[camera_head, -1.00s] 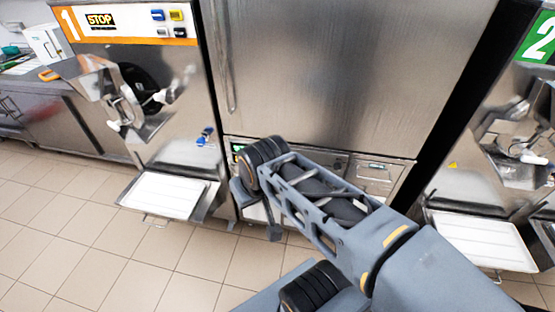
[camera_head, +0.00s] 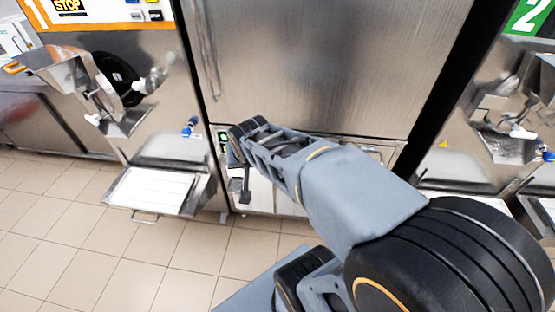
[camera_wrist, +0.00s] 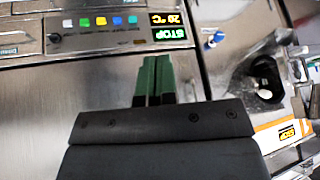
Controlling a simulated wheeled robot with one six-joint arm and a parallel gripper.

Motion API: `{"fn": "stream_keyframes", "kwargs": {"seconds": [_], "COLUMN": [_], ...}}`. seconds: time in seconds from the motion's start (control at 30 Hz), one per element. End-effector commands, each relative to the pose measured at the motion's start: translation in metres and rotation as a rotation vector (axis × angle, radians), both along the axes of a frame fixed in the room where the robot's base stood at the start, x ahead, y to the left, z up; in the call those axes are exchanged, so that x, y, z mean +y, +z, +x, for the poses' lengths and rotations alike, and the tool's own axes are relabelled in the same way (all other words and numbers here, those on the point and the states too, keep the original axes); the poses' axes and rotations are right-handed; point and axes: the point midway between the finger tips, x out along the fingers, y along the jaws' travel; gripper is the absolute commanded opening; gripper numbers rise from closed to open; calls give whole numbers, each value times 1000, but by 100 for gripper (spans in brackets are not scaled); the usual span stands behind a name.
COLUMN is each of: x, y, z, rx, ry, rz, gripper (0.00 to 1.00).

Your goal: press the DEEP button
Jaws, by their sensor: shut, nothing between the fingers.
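The control panel (camera_wrist: 98,40) of the middle freezer crosses the top of the wrist view. An orange temperature display (camera_wrist: 165,18) and a green display (camera_wrist: 170,34) sit right of the buttons. My gripper (camera_wrist: 155,62) is shut and empty, its green fingertips below the panel in the picture, under the displays. In the head view my arm hides most of this panel.
Freezer 1 with its white tray (camera_head: 150,190) stands left, and freezer 2 (camera_head: 485,185) stands right. A large steel door (camera_head: 320,70) rises above the middle panel. Tiled floor (camera_head: 120,255) is open at the front left.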

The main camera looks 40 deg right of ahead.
Motion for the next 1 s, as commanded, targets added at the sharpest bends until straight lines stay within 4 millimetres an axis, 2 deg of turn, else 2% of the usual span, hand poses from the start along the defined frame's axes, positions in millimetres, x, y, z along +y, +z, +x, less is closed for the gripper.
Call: {"fn": "stream_keyframes", "kwargs": {"seconds": [0.03,0.17,0.2,0.3,0.43,0.6,0.7,0.8,1.0], "x": [-18,-66,-80,-112,-142,-165,-171,-174,-176], "y": [-32,-87,-106,-154,-215,-278,-301,-315,-323], "z": [20,72,85,112,131,138,137,135,134], "rx": [-38,-211,-264,-387,-505,-588,-609,-617,-624], "ry": [-105,-372,-443,-597,-755,-897,-949,-981,-1005], "rz": [26,150,202,358,597,899,1037,1130,1199], "gripper": [0,0,0,0,0,0,0,0,0]}}
